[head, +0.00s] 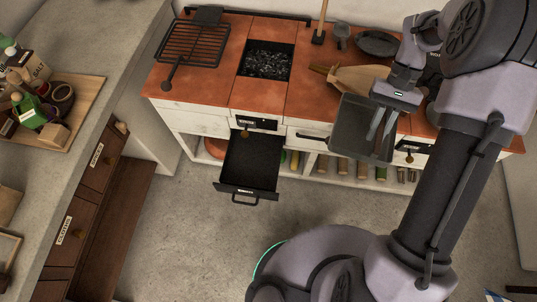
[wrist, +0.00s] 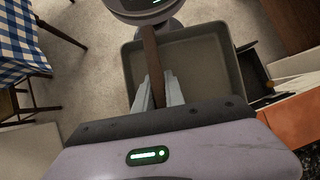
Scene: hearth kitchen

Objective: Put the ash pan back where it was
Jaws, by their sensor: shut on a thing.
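The ash pan (head: 352,122), a dark grey square tray, hangs tilted in front of the hearth's right part. It also shows in the wrist view (wrist: 205,65), where its inside looks empty. My gripper (head: 381,126) is shut on the ash pan, on what looks like a brown bar (wrist: 152,60) running across it; the fingers stand either side of the bar in the wrist view. A black drawer (head: 252,160) stands pulled out from the hearth front, left of the pan and below the coal pit. Its bare inside shows, and it looks empty.
The hearth top (head: 215,82) holds a grill rack (head: 195,43), a coal pit (head: 267,60) and a bellows (head: 357,79). A counter (head: 110,55) with a loaded board stands left. The floor (head: 200,235) before the drawer is clear.

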